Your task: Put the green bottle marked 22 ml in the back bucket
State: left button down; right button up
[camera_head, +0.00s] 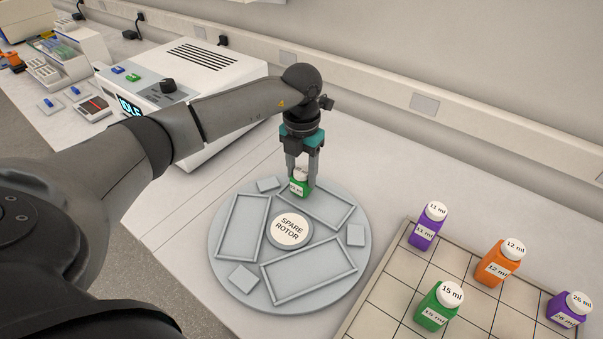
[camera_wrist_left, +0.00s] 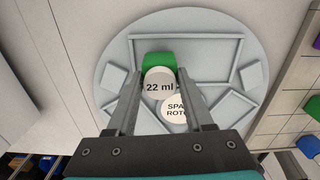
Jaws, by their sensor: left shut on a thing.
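The green bottle marked 22 ml (camera_head: 299,188) has a white cap and is between the fingers of my left gripper (camera_head: 301,178), which is shut on it. In the left wrist view, its cap (camera_wrist_left: 159,86) reads 22 ml. The bottle is over the far part of the grey round rotor (camera_head: 222,262), at the left end of the back bucket (camera_head: 330,211). The back bucket is a shallow rectangular tray with a raised rim. I cannot tell whether the bottle touches its floor. My right gripper is not in view.
The rotor has two other empty buckets, left (camera_head: 242,228) and front (camera_head: 308,270), around a hub labelled SPARE ROTOR (camera_head: 289,228). A gridded rack (camera_head: 390,283) at right holds several bottles, including a green 15 ml one (camera_head: 437,308). A white machine (camera_head: 190,85) stands behind my arm.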

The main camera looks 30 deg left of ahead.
aim_at(301, 170)
pick_arm(q)
jog(key=shift+f, duration=0.3)
jog(key=shift+f, duration=0.2)
jog(key=shift+c, duration=1.4)
grip_release()
notch_tip(301, 170, up, 12)
jog(key=shift+r, duration=0.25)
